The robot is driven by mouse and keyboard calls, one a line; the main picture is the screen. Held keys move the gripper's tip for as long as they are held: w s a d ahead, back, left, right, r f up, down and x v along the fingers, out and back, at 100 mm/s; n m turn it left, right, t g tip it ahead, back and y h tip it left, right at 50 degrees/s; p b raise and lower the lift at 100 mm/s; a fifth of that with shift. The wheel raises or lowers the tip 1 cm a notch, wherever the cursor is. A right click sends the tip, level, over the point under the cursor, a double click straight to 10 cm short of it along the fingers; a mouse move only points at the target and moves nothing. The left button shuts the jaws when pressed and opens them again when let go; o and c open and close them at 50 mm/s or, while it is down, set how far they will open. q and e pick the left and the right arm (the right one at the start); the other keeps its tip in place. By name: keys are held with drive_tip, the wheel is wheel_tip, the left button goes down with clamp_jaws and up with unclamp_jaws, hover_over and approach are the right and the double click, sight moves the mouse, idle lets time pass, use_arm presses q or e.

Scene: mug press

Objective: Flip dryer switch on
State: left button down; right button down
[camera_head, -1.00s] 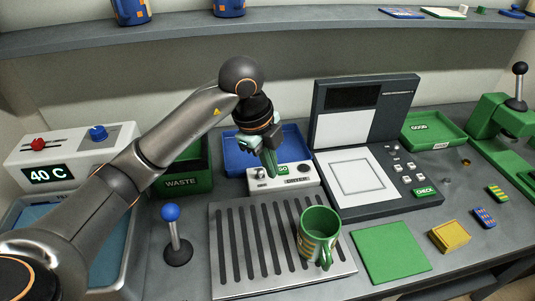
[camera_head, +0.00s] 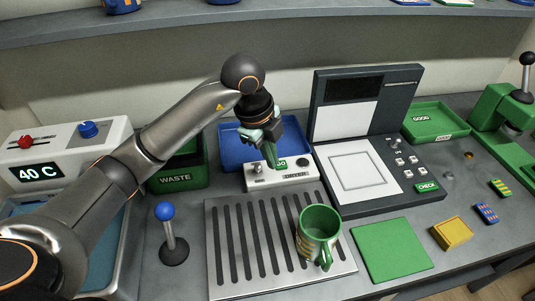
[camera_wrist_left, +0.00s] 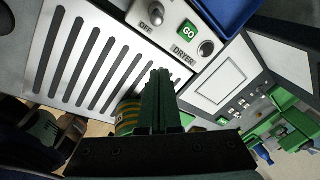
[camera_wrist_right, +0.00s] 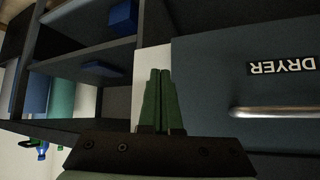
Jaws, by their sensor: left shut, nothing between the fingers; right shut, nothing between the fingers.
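The dryer control box (camera_head: 254,184) is a white box behind the slotted metal plate. In the left wrist view it carries a metal toggle switch (camera_wrist_left: 156,15) beside the word OFF, a green GO button (camera_wrist_left: 188,31), a DRYER label (camera_wrist_left: 182,56) and a round dark knob (camera_wrist_left: 206,48). My left gripper (camera_head: 272,165) is shut and empty, pointing down at the box. In the left wrist view its fingertips (camera_wrist_left: 160,72) show below the switch; I cannot tell whether they touch the box. My right gripper (camera_wrist_right: 158,72) is shut and empty, in front of a dark panel labelled DRYER.
A green striped mug (camera_head: 318,232) stands on the slotted plate (camera_head: 225,282). A blue tray (camera_head: 235,152) lies behind the box, and a green WASTE bin (camera_head: 178,180) to its left. A blue-knobbed lever (camera_head: 166,212) stands left of the plate. A dark check station (camera_head: 385,205) is to the right.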

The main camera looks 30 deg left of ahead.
sight(258, 168)
use_arm(q)
drive_tip(key=x, duration=0.7)
drive_tip(key=shift+d+f, duration=0.1)
drive_tip(key=shift+f, duration=0.15)
drive_tip(key=a, duration=0.1)
drive_tip(key=a+p, duration=0.1)
drive_tip(key=shift+w+a+r, duration=0.25)
drive_tip(key=shift+a+r, duration=0.05)
drive_tip(key=shift+r, duration=0.05)
drive_tip(key=shift+a+r, duration=0.1)
drive_tip(key=shift+a, duration=0.6)
use_arm(e)
drive_tip(key=shift+r, duration=0.7)
use_arm(q)
drive_tip(key=shift+w, duration=0.25)
